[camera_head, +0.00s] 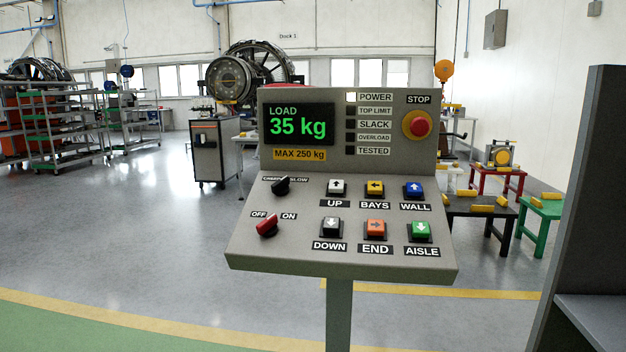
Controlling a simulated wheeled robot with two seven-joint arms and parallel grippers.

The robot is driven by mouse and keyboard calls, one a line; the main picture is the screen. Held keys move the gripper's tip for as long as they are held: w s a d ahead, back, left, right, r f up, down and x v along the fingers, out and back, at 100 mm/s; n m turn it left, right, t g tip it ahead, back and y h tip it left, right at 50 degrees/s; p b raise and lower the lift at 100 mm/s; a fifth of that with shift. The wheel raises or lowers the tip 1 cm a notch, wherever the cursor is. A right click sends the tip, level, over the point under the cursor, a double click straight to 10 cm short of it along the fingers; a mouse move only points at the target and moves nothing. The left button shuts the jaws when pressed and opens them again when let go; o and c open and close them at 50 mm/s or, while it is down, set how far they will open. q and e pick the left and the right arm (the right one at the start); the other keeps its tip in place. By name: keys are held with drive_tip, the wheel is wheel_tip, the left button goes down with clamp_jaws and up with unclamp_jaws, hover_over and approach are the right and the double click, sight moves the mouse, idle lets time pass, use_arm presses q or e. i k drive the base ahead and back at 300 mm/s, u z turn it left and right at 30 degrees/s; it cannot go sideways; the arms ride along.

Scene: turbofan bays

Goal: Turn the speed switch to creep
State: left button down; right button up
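The speed switch (281,187) is a small black rotary knob at the upper left of the sloped face of a grey control console (240,258). Small labels sit just above it; the right one reads SLOW, and the left one is partly covered and hard to read, seemingly CREEP. The knob's upper end tilts to the right, toward the SLOW label, though it is small in the picture. Neither of my grippers is in view, and nothing touches the console.
A red OFF/ON switch (267,226) sits below the speed switch. Push buttons (375,188) fill the slope's right part. A red stop button (419,125) and a display (298,123) reading 35 kg are above. A dark grey upright panel (592,180) stands at right.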

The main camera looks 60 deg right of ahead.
sight(280, 188)
drive_tip(key=z, duration=1.15)
